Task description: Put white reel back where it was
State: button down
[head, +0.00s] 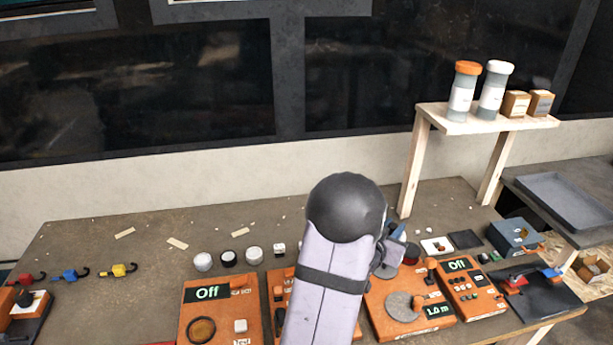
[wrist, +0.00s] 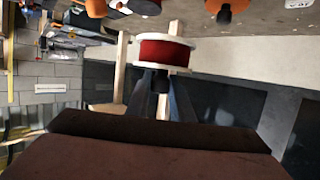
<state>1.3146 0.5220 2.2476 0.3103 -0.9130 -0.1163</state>
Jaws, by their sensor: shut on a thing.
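The white reel (wrist: 163,52) has white flanges and a dark red winding. It shows at the top middle of the wrist view. My gripper (wrist: 161,80) is shut on the reel at a dark part next to its lower flange; the fingers partly hide that grip. In the head view my gripper (head: 390,258) is mostly hidden behind my forearm, over the right half of the bench. A dark red patch beside it may be the reel, but it is too small to be sure.
The bench (head: 120,257) carries orange devices, one with an "Off" display (head: 208,293), another with a grey disc (head: 403,306). Several round caps (head: 228,258) stand behind them. A wooden shelf (head: 480,122) with bottles and boxes stands at the back right. Coloured hooks (head: 70,274) lie left.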

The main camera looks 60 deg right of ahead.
jog(key=w+d+f+n+t+y+b, duration=0.1)
jog(key=w+d+n+t, duration=0.15)
jog(key=d, duration=0.45)
jog(key=w+d+f+n+t, duration=0.1)
jog(key=d+n+t, duration=0.25)
jog(key=d, duration=0.45)
jog(key=shift+m, duration=0.5)
jog(key=shift+s+f+p, duration=0.15)
jog(key=shift+f+p, duration=0.4)
jog(key=shift+f, duration=1.95)
jog(key=shift+s+f+p, duration=0.1)
jog(key=shift+f+p, duration=0.4)
jog(key=shift+f, duration=2)
jog(key=shift+a+f, duration=0.1)
jog(key=shift+f+b, duration=0.25)
jog(key=shift+b, duration=0.1)
jog(key=shift+a+f, duration=0.1)
jog(key=shift+f, duration=0.05)
